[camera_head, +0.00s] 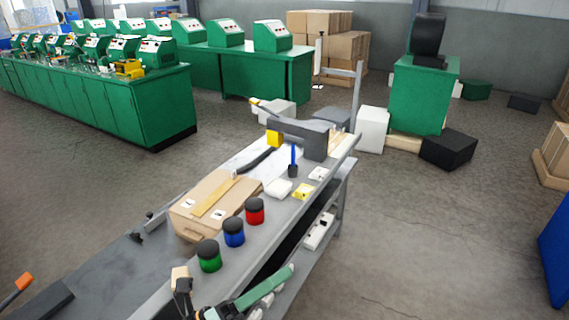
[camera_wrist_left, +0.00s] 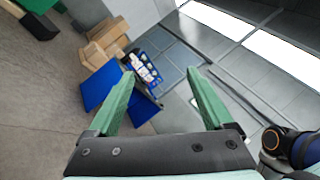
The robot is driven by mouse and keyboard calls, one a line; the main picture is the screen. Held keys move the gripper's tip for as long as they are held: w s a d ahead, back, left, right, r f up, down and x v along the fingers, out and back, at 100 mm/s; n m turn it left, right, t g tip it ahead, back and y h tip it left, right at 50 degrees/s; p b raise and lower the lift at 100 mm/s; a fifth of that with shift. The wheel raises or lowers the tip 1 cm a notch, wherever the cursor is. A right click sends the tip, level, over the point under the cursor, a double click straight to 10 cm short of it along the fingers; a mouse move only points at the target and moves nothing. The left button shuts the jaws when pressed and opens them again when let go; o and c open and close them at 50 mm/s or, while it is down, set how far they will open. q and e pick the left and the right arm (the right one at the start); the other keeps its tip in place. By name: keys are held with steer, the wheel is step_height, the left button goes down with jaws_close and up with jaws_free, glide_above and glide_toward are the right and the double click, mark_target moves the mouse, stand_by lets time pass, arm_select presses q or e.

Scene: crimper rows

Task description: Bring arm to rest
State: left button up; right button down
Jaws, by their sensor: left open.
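My left gripper (camera_head: 268,288) shows at the bottom of the head view, in front of the near end of the grey workbench (camera_head: 270,215). Its green finger slants up to the right, and part of the gripper is cut off by the frame edge. In the left wrist view, my left gripper (camera_wrist_left: 160,80) has its two green fingers wide apart with nothing between them. It faces a distant wall and blue racks. My right gripper is not in view.
The bench holds green (camera_head: 209,257), blue (camera_head: 234,233) and red (camera_head: 255,212) jars with black lids, a cardboard box (camera_head: 185,222) and a grey tool (camera_head: 315,140). Green machine benches (camera_head: 135,110) stand back left. Open floor (camera_head: 420,235) lies at right.

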arm_select(q)
steer(key=w+a+f+n+t+y, duration=0.2)
steer(key=a+f+n+t+y, duration=0.6)
steer(key=n, duration=0.9)
steer(key=s+a+f+n+g+y, duration=0.2)
steer(key=s+f+n+g+y, duration=0.1)
steer(key=f, duration=0.4)
steer(key=s+a+f+n+g+y+b, duration=0.1)
steer(key=s+a+f+n+g+y, duration=0.1)
steer(key=s+f+n, duration=0.4)
steer(key=s+a+f+n+g+y, duration=0.3)
steer(key=s+f+n, duration=0.2)
steer(key=f, duration=0.5)
steer(key=shift+a+n+g+y+b, duration=0.15)
steer(key=shift+n+g+y+b, duration=0.2)
steer(key=shift+n, duration=0.75)
